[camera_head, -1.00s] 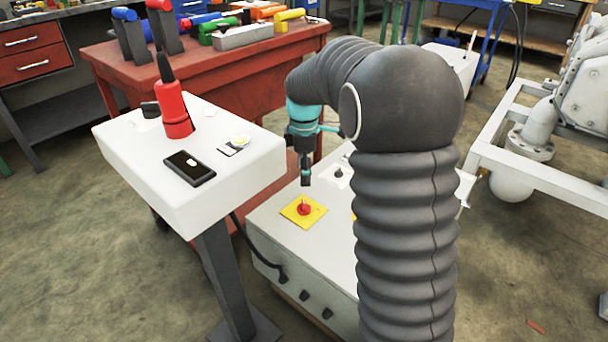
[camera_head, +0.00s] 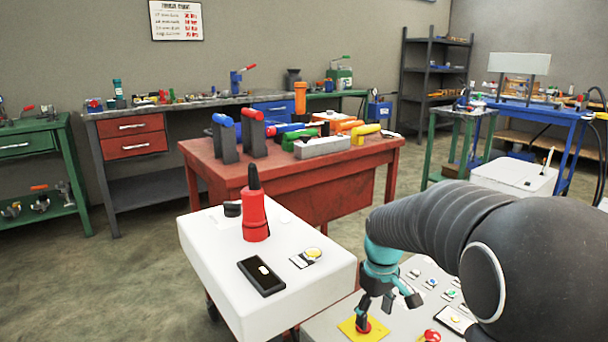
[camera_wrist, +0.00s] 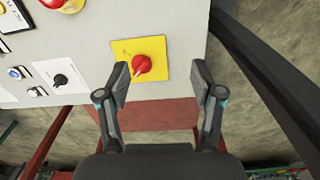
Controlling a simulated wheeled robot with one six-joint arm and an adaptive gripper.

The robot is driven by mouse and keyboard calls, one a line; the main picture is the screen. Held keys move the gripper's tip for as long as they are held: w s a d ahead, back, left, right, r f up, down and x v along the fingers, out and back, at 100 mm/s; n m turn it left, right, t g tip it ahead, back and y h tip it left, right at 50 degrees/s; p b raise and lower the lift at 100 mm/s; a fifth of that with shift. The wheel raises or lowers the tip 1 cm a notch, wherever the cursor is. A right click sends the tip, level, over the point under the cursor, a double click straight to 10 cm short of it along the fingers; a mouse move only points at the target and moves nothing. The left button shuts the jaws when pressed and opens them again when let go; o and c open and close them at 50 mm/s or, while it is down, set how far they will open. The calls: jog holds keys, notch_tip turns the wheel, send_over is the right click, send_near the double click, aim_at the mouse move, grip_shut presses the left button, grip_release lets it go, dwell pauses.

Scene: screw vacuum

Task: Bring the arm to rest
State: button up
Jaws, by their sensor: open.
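My gripper (camera_head: 378,303) hangs from my dark, ribbed arm over the control panel (camera_head: 322,326) at the lower right of the head view. In the wrist view my gripper (camera_wrist: 160,78) is open, its two fingers spread apart with nothing held. A red rotary knob (camera_wrist: 141,65) on a yellow plate (camera_wrist: 157,88) shows beyond and between the fingertips. In the head view the yellow plate (camera_head: 348,328) is partly hidden by the fingers. Whether a finger touches the knob cannot be told there.
A white stand (camera_head: 215,262) left of the panel carries a red and black device (camera_head: 254,214) and a black box (camera_head: 261,276). A red workbench (camera_head: 215,165) with coloured tools stands behind. Other panel knobs and buttons lie close to my gripper. Open floor lies at left.

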jog(key=s+r+m+t, duration=0.2)
jog(key=s+r+m, duration=0.1)
jog(key=s, duration=0.8)
jog(key=s+r+m+t, duration=0.3)
jog(key=s+r, duration=0.3)
jog(key=s, duration=0.6)
jog(key=shift+r, duration=0.1)
